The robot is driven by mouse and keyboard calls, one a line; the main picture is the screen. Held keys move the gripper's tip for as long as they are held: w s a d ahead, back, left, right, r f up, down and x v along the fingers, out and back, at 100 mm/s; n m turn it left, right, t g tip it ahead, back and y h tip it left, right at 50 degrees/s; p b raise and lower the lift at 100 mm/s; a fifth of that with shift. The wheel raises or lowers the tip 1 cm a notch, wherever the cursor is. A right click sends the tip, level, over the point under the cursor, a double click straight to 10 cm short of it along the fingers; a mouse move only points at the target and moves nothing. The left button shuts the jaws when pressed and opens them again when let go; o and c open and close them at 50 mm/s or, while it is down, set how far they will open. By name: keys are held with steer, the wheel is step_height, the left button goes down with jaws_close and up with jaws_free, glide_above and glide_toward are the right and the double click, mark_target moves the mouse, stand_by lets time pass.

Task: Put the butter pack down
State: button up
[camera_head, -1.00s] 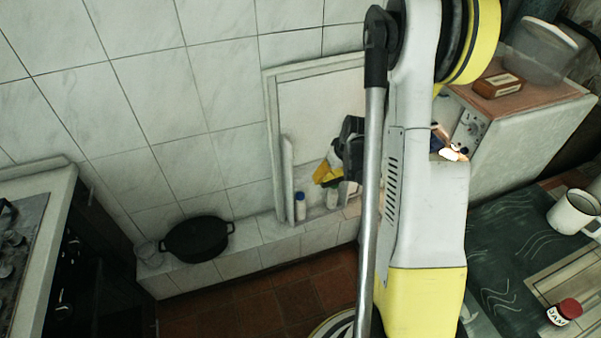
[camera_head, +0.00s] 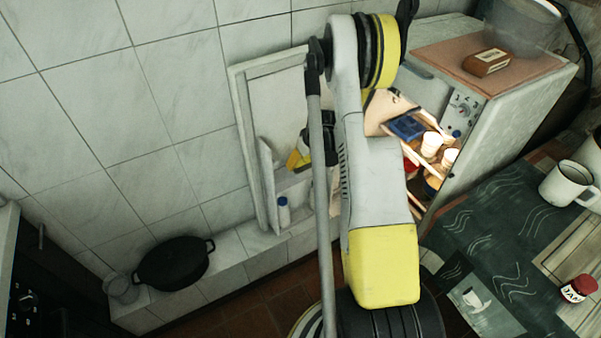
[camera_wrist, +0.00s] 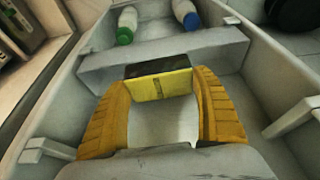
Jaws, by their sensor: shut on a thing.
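The butter pack (camera_wrist: 158,88), with a yellow face and a dark strip along its far edge, is between the two ridged orange-yellow fingers of my gripper (camera_wrist: 160,98) in the wrist view. The fingers close on it from both sides. It is held over the inside of the open fridge door, near a pale door shelf (camera_wrist: 185,55). In the head view my gripper (camera_head: 299,159) is partly hidden behind my arm, beside the fridge door (camera_head: 240,110). I cannot tell whether the pack touches the door shelf.
Bottles with green (camera_wrist: 124,36) and blue (camera_wrist: 191,20) caps stand behind the shelf wall. A black pot (camera_head: 174,264) sits on the tiled ledge. A mug (camera_head: 565,184) and jam jar (camera_head: 577,289) stand at right.

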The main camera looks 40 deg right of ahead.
mark_target(301, 169)
steer(key=shift+w+a+f, duration=0.15)
steer(key=shift+w+f, duration=0.05)
steer(key=shift+w, duration=0.1)
steer(key=shift+f, duration=0.25)
step_height(301, 169, down, 4)
steer(key=shift+r+b, duration=0.2)
steer(key=shift+b, duration=1)
steer(key=shift+r, duration=0.1)
steer(key=o, duration=1.4)
steer(key=shift+c, duration=0.2)
steer(key=p+v, duration=0.5)
steer(key=v, duration=0.7)
